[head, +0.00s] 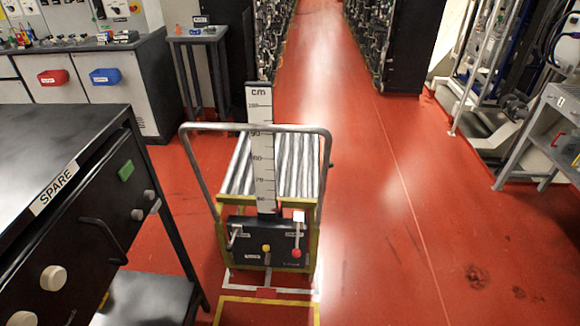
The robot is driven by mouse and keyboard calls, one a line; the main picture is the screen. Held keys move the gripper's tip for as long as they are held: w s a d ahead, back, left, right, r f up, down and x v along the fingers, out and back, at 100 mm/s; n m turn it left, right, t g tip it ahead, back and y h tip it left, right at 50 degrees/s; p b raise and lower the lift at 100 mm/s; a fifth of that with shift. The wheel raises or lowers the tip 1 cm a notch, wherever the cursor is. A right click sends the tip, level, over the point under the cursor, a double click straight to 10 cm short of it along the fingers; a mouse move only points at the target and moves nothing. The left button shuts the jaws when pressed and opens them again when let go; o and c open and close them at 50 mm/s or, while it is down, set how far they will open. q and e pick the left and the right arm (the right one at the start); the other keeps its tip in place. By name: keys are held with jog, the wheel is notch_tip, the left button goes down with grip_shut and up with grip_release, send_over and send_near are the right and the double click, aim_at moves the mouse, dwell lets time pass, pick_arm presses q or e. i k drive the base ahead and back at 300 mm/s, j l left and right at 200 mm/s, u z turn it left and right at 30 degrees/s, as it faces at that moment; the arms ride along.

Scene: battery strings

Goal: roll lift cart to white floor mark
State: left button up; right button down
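The lift cart (223,262) stands in the middle of the head view, with a grey tubular push handle (186,165) facing me. It has a roller top (303,165), an upright cm scale (262,150) and a black front panel with small levers and knobs. White floor mark lines (262,288) show on the red floor at the cart's near base. The cart body hides the rest of that mark, so I cannot tell how well the two line up. Neither of my grippers is in view.
A yellow floor outline (262,300) lies nearer to me. A black cabinet labelled SPARE (60,150) stands close on the left. A bench with red and blue bins (105,76) is behind it. Racks (405,45) line the far aisle. The red floor (400,220) to the right is clear.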

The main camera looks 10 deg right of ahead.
aim_at(269, 227)
jog(key=i+l+z, duration=0.3)
jog(key=l+z, duration=0.15)
jog(key=i+l+z, duration=0.9)
jog(key=i+l+u, duration=0.1)
jog(key=i, duration=0.35)
jog(key=i+l+u, duration=0.1)
jog(key=i, duration=0.35)
jog(key=i+u, duration=0.2)
jog(key=u, duration=0.25)
jog(key=i+u, duration=0.2)
jog(key=u, duration=0.25)
jog(key=i+l+u, duration=0.15)
jog(key=u, duration=0.3)
jog(key=i+l+u, duration=0.2)
jog(key=u, duration=0.25)
